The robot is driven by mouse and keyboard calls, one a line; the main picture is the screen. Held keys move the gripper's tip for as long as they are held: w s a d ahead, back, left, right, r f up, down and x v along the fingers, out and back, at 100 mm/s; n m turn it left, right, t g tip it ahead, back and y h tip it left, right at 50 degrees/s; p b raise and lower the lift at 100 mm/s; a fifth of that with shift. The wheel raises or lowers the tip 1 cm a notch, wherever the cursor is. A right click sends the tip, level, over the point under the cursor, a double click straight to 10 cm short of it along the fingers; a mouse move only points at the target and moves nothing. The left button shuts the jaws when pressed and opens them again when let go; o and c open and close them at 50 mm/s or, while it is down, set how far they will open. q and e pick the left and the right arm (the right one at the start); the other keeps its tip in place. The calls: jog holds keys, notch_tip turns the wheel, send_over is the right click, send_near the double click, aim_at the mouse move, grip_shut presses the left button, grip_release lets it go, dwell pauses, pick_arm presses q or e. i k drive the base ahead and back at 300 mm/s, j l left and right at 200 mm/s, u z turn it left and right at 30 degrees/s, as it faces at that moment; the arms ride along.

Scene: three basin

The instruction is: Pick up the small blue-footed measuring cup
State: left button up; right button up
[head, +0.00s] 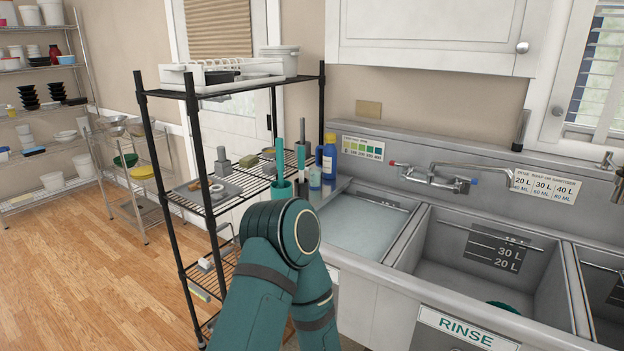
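I cannot make out a small blue-footed measuring cup for certain in the head view. Small items stand at the right end of the black rack's middle shelf: a teal cup (281,188) with tall handles in it, and a small clear pale-blue container (315,177). One of my teal arms rises from the bottom centre and bends in front of the rack. Its gripper does not show, and my other gripper is also out of view.
A black wire rack (205,190) stands left of the steel sink. Open wood floor (90,270) lies left.

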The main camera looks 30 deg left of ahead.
aim_at(315, 173)
jog(key=i+u, duration=0.2)
jog(key=u, duration=0.3)
jog(key=i+l+u, duration=0.1)
jog(key=u, duration=0.4)
jog(key=z, duration=0.45)
jog(key=j+z, duration=0.2)
jog(key=z, duration=0.15)
jog(key=i+j+z, duration=0.1)
jog(key=j+z, duration=0.4)
jog(key=z, duration=0.2)
jog(key=k+j+z, duration=0.2)
jog(key=j, duration=0.25)
jog(key=j+z, duration=0.2)
jog(key=j, duration=0.3)
